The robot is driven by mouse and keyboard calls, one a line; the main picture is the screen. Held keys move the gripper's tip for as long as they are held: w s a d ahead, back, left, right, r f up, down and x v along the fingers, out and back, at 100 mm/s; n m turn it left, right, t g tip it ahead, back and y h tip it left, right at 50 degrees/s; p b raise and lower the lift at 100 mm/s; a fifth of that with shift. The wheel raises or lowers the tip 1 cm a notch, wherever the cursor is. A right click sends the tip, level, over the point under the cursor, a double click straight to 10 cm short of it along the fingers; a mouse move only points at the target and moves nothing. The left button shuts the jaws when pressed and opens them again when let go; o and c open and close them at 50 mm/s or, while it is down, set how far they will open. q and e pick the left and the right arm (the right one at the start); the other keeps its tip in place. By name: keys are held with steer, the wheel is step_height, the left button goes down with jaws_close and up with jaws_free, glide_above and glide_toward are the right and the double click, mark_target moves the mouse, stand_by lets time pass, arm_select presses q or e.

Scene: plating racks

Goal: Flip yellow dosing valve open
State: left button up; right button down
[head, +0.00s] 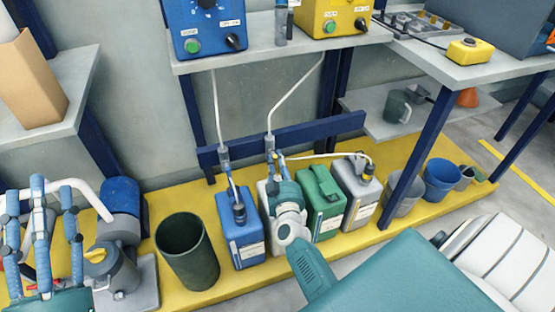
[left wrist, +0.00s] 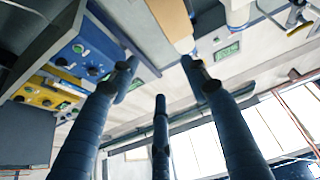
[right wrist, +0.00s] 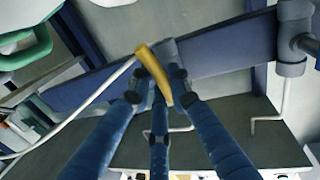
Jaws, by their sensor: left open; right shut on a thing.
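The yellow dosing valve has a yellow lever (head: 280,160) and a grey body (head: 270,145) on the blue rail in the head view. In the right wrist view the yellow lever (right wrist: 155,75) slants from upper left to lower right. My right gripper (right wrist: 158,88) is shut on this lever, its blue fingers around it. In the head view my right wrist hides most of the right gripper (head: 277,172). My left gripper (head: 40,195) is open and empty at the far left, fingers up. It also shows in the left wrist view (left wrist: 160,80).
Another dosing valve (head: 224,154) sits left on the blue rail (head: 320,128). Below stand a blue canister (head: 242,240), a green canister (head: 322,205) and a grey canister (head: 357,190). A dark bin (head: 187,250) and a pump (head: 115,265) stand left. Pale hoses run up from the valves.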

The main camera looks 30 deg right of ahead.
steer(key=shift+a+m+p, duration=0.15)
steer(key=shift+m+p, duration=0.45)
steer(key=shift+p, duration=0.2)
steer(key=shift+f, duration=0.1)
arm_select(q)
step_height(320, 180, down, 11)
steer(key=w+g+y, duration=0.2)
steer(key=g, duration=0.3)
steer(key=shift+w+a+r, duration=0.15)
steer(key=shift+a+r, duration=0.05)
steer(key=shift+a, duration=0.15)
arm_select(e)
steer(key=c, duration=1.6)
jaws_free()
steer(key=shift+c, duration=0.2)
steer(key=v, duration=0.7)
steer(key=shift+s+a, duration=0.15)
steer(key=shift+s, duration=0.05)
steer(key=shift+r, duration=0.2)
